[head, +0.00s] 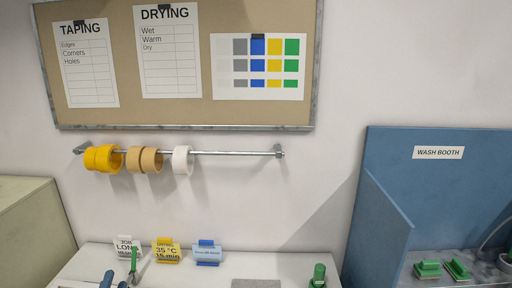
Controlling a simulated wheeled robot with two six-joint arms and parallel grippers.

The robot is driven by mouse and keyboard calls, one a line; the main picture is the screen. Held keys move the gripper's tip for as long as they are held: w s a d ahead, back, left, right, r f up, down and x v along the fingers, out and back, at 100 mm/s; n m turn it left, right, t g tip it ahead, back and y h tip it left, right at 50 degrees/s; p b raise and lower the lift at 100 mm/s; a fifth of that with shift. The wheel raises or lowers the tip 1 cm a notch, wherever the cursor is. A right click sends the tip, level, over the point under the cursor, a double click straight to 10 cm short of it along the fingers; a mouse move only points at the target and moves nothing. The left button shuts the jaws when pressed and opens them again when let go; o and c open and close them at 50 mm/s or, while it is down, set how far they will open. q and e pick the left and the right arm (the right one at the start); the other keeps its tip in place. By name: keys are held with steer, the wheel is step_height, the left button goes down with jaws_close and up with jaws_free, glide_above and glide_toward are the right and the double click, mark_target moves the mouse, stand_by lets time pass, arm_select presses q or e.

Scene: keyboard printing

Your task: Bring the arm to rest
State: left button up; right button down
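Two small blue-grey shapes (107,280) show at the bottom edge of the head view, at the left end of the white bench (212,277). They may be the tips of my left gripper, but too little shows to be sure or to tell whether it is open or shut. A green upright tool (133,261) stands just right of them; I cannot tell whether they touch. My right gripper is not in view.
The bench carries a white card (124,243), a yellow card (167,250), a blue card (207,253), a grey pad (256,284) and a green-capped item (319,274). Tape rolls (103,158) hang on a wall rod (235,153). The blue wash booth (401,153) stands right.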

arm_select(q)
steer(key=s+a+f+n+g+y, duration=0.1)
steer(key=s+f+n+g+y, duration=0.1)
steer(key=s+f+n+g, duration=0.95)
steer(key=s+d+f+g+h, duration=0.2)
steer(key=s+d+f, duration=0.15)
steer(key=s, duration=0.45)
steer(key=s+d+f+g+h, duration=0.2)
steer(key=s+d+f+g, duration=0.15)
steer(key=s, duration=0.35)
step_height(320, 180, down, 38)
steer(key=a+b, duration=0.3)
steer(key=b, duration=0.4)
steer(key=s+f+g+b, duration=0.1)
steer(key=s+f+b, duration=0.2)
steer(key=s+f, duration=0.6)
steer(key=s+f+n+g+b, duration=0.1)
steer(key=s+f+b, duration=0.2)
steer(key=s+f, duration=0.7)
step_height(320, 180, down, 6)
steer(key=shift+a+r, duration=0.1)
steer(key=shift+a, duration=0.35)
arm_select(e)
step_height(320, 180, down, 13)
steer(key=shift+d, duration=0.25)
arm_select(q)
steer(key=shift+s, duration=0.2)
